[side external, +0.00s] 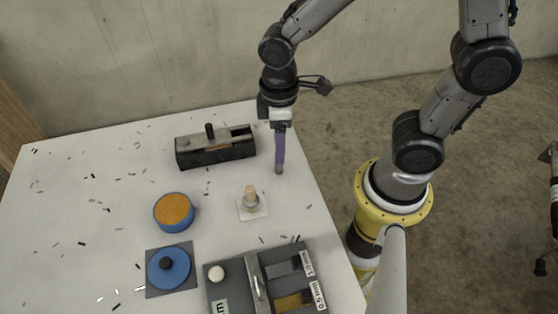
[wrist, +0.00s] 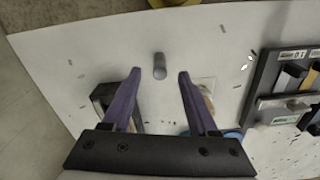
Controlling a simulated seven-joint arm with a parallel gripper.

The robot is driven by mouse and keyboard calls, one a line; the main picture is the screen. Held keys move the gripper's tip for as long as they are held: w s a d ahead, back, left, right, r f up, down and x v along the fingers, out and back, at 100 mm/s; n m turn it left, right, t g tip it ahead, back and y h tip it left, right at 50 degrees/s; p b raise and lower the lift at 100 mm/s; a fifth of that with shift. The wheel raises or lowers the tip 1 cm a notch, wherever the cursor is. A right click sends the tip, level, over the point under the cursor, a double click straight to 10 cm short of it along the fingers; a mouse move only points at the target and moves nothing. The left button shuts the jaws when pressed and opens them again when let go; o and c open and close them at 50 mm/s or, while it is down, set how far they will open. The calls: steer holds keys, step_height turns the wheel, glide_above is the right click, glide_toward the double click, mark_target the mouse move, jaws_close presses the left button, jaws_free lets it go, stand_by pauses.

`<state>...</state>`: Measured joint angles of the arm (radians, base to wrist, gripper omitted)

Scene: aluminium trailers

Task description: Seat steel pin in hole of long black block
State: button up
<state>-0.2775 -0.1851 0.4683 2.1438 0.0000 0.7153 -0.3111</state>
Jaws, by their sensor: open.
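The steel pin (wrist: 160,66) is a short grey cylinder on the white table. In the wrist view it shows between the two purple fingertips of my gripper (wrist: 160,73), with a gap on each side. In the side view my gripper (side external: 280,158) points down over the table's right part, and a grey end of the pin (side external: 279,170) shows just below the fingers. My gripper is open and holds nothing. The long black block (side external: 216,155) lies left of my gripper, with a metal top and a black knob. Its hole cannot be made out. In the wrist view the left finger partly hides the block (wrist: 101,92).
A small white plate (side external: 245,213) with a wood-topped peg stands nearer the camera. A blue disc with orange top (side external: 174,211), a blue knobbed disc (side external: 168,270) and a grey labelled fixture (side external: 235,292) lie farther forward. Small dark bits are scattered across the table.

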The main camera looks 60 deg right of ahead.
step_height(320, 180, down, 2)
steer(key=shift+f, duration=0.1)
jaws_close()
stand_by(0.5)
